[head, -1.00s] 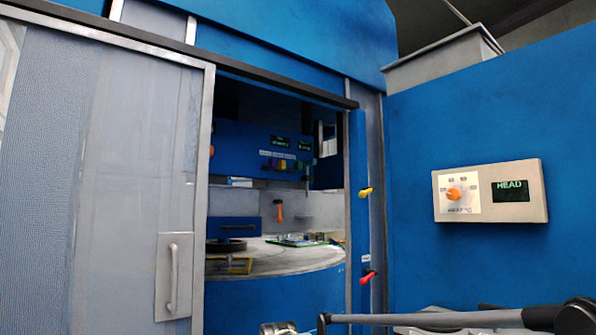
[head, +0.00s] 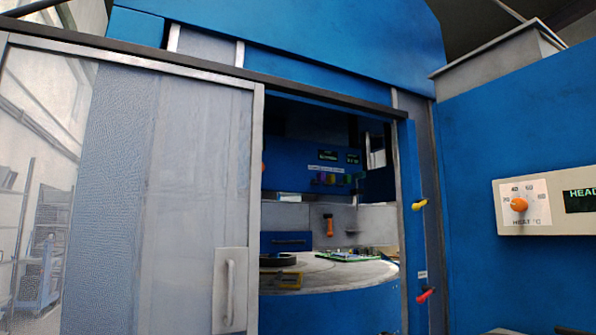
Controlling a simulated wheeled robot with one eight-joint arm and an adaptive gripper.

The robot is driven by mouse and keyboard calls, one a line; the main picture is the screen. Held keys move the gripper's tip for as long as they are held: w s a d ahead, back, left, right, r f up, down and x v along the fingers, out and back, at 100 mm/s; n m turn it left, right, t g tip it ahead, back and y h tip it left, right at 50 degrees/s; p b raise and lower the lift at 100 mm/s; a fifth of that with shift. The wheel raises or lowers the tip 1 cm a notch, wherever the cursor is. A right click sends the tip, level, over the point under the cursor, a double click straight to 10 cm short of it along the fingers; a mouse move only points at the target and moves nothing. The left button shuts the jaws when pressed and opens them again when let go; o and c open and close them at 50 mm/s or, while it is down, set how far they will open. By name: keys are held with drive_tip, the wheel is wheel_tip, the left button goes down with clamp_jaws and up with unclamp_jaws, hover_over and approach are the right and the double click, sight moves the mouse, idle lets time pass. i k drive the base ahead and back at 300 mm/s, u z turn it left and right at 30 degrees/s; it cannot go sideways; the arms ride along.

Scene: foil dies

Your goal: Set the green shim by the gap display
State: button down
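In the head view, a dark panel with two small green-lit displays (head: 338,156) sits inside the machine, beyond the open part of the doorway. The text on them is too small to read. Below them is a row of small coloured knobs or tabs (head: 332,178), one of them green; I cannot tell whether that one is the green shim. My gripper is not in view.
A sliding door (head: 165,200) with a handle (head: 230,290) covers the left side. Inside is a round table (head: 345,275) with a green board (head: 347,256). A heat control box (head: 545,203) is on the right wall. Yellow (head: 419,204) and red (head: 425,295) levers stick out from the door post.

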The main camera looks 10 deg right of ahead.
sight(346, 179)
drive_tip(key=z, duration=1.2)
drive_tip(key=k, duration=0.75)
drive_tip(key=u, duration=0.65)
drive_tip(key=i, duration=1.05)
drive_tip(key=z, duration=0.05)
